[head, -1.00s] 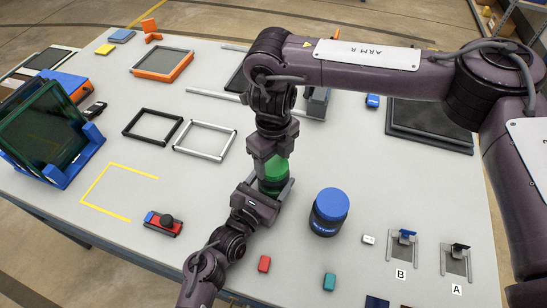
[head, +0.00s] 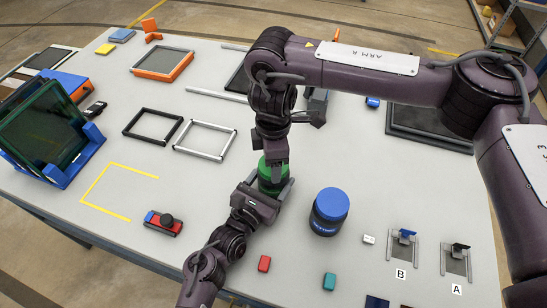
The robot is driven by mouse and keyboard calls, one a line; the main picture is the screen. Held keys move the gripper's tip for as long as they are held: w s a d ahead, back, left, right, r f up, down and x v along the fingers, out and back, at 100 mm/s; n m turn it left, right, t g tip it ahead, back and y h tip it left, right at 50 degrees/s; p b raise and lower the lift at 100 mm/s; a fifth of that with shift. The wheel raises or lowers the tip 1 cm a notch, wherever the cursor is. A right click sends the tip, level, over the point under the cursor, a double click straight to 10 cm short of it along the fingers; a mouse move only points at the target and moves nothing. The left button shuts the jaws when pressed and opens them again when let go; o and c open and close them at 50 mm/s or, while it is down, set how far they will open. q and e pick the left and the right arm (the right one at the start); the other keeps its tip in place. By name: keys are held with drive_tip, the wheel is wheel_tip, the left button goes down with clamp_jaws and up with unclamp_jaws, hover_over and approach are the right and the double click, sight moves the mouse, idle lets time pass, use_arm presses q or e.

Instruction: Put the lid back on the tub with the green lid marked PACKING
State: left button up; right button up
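The green-lidded tub stands near the table's middle, its green lid (head: 266,178) showing between my two grippers. Its body is mostly hidden, and no PACKING mark can be read. My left gripper (head: 274,187) comes in from the lower left, low at the tub, with a finger along its right side; it appears shut on the tub. My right gripper (head: 273,166) points down from above at the lid, and its near finger covers part of the green. Its far finger is hidden, so I cannot tell whether it grips the lid.
A dark tub with a blue lid (head: 331,204) stands close to the right. A red block (head: 264,264), a teal block (head: 329,281) and a red-and-blue device (head: 164,223) lie in front. A white frame (head: 205,139) lies to the left. The yellow-marked area (head: 118,190) is empty.

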sight(265, 189)
drive_tip(key=shift+m, duration=0.7)
drive_tip(key=o, duration=1.1)
drive_tip(key=shift+o, duration=0.2)
wheel_tip(265, 189, up, 12)
use_arm(q)
drive_tip(key=o, duration=1.9)
drive_tip(key=shift+o, duration=0.2)
drive_tip(key=shift+b+v, duration=0.5)
drive_tip(key=shift+v, duration=3.4)
use_arm(e)
drive_tip(key=shift+f, duration=0.5)
